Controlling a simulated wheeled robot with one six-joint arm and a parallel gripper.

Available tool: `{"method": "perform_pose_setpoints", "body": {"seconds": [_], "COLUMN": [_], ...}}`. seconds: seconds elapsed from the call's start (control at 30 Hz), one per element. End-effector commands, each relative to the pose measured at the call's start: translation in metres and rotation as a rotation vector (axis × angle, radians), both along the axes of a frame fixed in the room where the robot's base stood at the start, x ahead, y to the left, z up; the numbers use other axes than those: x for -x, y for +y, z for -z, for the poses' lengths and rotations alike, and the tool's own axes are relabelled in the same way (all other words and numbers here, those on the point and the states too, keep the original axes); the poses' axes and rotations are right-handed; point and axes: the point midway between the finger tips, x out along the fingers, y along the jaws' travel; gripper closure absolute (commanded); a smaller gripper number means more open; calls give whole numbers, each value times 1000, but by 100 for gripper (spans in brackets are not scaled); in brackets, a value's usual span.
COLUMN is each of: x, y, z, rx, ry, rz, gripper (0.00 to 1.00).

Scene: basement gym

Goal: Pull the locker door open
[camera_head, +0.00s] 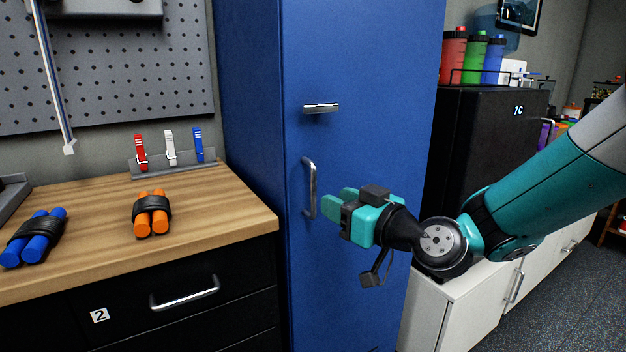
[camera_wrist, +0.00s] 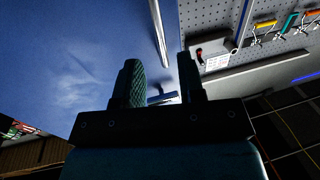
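The blue locker door (camera_head: 365,150) is shut, as far as the head view shows. A vertical silver handle (camera_head: 309,188) sits near its left edge, with a short horizontal silver fitting (camera_head: 321,108) above it. My gripper (camera_head: 336,204) is just right of the handle, its teal fingers apart and pointing at it. In the wrist view my gripper (camera_wrist: 163,82) is open, with the blue surface (camera_wrist: 70,60) close on the left. A long silver bar (camera_wrist: 159,35) shows beyond the fingers and a small silver piece between them. I cannot tell whether either finger touches the handle.
A wooden worktop (camera_head: 95,225) with orange rolls (camera_head: 151,214), blue rolls (camera_head: 33,236) and clips stands left of the locker. A black fridge-like box (camera_head: 490,130) and white cabinets (camera_head: 455,315) are on the right. Open floor (camera_head: 570,290) shows at lower right.

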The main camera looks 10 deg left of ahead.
Motion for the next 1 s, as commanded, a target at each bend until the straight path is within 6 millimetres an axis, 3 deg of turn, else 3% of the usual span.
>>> {"method": "perform_pose_setpoints", "body": {"seconds": [0.1, 0.3, 0.77, 0.9, 1.0], "x": [-16, -35, -43, -43, -43], "y": [22, 46, 55, 55, 55], "z": [-3, -1, 0, 0, 0], "rx": [0, 1, 0, 0, 0], "ry": [-2, 0, 1, 1, 1], "rz": [-4, -2, 0, 0, 0], "gripper": [64, 64, 64, 96, 100]}}
